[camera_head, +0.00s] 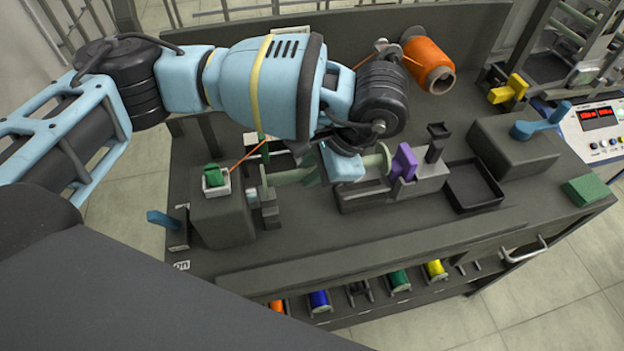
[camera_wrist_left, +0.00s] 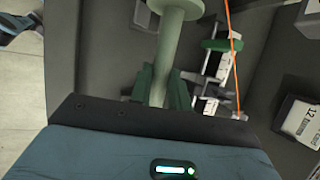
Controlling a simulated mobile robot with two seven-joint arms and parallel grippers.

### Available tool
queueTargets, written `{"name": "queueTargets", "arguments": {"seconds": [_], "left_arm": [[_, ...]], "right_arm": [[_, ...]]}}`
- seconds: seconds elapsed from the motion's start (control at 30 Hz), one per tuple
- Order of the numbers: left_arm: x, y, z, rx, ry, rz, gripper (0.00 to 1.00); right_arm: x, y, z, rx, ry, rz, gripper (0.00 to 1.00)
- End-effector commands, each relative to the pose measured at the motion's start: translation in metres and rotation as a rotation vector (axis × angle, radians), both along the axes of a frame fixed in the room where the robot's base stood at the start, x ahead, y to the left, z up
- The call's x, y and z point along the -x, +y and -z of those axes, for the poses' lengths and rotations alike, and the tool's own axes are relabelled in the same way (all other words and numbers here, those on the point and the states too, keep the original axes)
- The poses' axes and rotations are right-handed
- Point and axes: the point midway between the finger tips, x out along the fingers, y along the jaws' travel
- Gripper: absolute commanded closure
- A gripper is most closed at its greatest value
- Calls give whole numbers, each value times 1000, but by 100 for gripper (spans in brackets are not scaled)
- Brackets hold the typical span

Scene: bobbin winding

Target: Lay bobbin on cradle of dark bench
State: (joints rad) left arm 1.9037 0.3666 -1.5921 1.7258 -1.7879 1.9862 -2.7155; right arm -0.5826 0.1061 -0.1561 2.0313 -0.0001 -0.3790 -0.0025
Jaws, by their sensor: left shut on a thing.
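The pale green bobbin (camera_head: 383,158) lies roughly level between the winder's left block (camera_head: 222,215) and a purple piece (camera_head: 404,162) in the head view. In the left wrist view its flange and bare shaft (camera_wrist_left: 170,45) show. My left gripper (camera_head: 318,172) is shut on the bobbin's shaft; its green fingers (camera_wrist_left: 160,88) sit on both sides of the shaft in the left wrist view. My wrist hides part of the bobbin. I cannot tell whether the bobbin touches the grey support (camera_head: 365,200) below it. I cannot make out the cradle for certain. My right gripper is out of view.
An empty black tray (camera_head: 474,186) is on the right. Several coloured spools, one blue (camera_head: 319,301), line the lower front shelf. The bench front (camera_head: 370,245) is clear.

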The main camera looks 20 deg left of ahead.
Motion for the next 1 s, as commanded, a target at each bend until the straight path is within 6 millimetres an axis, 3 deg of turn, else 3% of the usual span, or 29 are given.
{"name": "queueTargets", "arguments": {"seconds": [0.17,0.4,0.77,0.8,0.93,1.0], "left_arm": [[0,0,6,0,2,0,100],[0,0,36,-1,2,-1,100],[0,0,41,-1,1,1,100],[0,0,41,-1,1,1,79],[0,0,40,-1,1,0,62],[0,0,40,0,0,0,60]], "right_arm": [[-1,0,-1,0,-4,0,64],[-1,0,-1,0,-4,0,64],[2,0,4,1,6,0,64],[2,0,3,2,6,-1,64],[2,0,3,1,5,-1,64],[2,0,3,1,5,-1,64]]}}
